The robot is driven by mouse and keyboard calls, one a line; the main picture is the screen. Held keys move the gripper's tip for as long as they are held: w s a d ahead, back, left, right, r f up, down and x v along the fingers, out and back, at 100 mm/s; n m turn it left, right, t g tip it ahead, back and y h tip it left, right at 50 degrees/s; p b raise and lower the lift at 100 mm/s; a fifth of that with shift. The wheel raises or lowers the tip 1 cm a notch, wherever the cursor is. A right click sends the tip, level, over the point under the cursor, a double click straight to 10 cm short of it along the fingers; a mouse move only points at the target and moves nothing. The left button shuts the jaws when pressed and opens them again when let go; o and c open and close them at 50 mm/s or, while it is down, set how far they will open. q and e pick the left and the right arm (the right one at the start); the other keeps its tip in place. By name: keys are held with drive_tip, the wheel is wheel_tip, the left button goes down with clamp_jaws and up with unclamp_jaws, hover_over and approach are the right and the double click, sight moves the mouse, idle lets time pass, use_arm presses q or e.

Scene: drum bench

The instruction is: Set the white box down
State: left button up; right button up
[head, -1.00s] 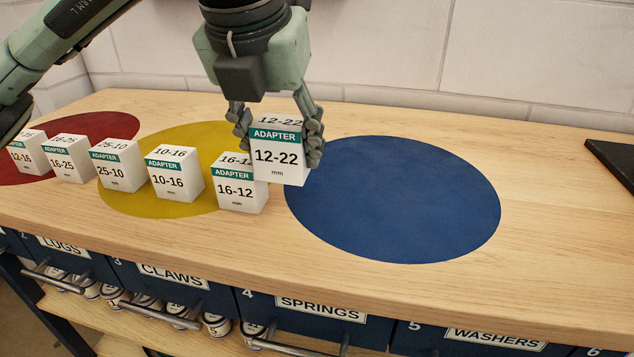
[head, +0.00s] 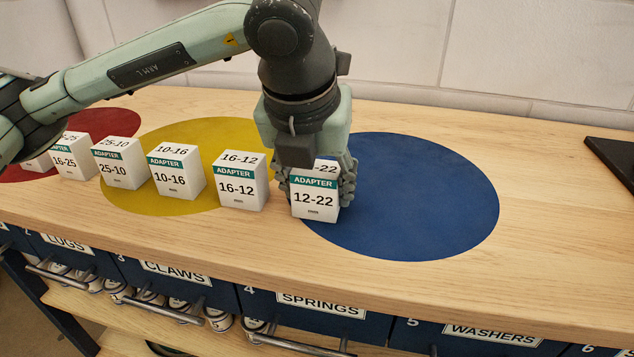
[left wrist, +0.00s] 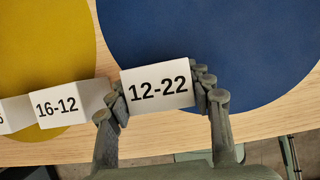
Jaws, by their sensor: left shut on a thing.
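The white box (head: 315,201) labelled "ADAPTER 12-22 mm" is upright at the near left edge of the blue disc (head: 420,195). My left gripper (head: 318,180) is shut on it from above, with fingers on its left and right sides. In the left wrist view, the white box's top (left wrist: 158,84) shows between the two fingers of my left gripper (left wrist: 162,100). The box's bottom looks at or very near the bench surface; I cannot tell whether it touches. My right gripper is not in view.
A row of white adapter boxes runs leftward, the nearest being 16-12 (head: 242,178), a small gap from the held box. A yellow disc (head: 215,135) and a red disc (head: 115,122) lie under the row. The bench (head: 540,200) is clear to the right, up to a dark flat object (head: 612,160).

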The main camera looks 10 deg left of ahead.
use_arm(q)
drive_tip(key=shift+f, duration=0.1)
drive_tip(key=o, duration=1.2)
drive_tip(key=shift+o, duration=0.2)
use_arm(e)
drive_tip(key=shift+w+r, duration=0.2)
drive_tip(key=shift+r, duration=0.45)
use_arm(q)
drive_tip(key=shift+r, duration=0.2)
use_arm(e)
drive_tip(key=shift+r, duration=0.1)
use_arm(q)
drive_tip(key=shift+r, duration=0.25)
drive_tip(key=v, duration=1.1)
drive_tip(key=shift+s+r, duration=0.15)
drive_tip(key=shift+r, duration=0.05)
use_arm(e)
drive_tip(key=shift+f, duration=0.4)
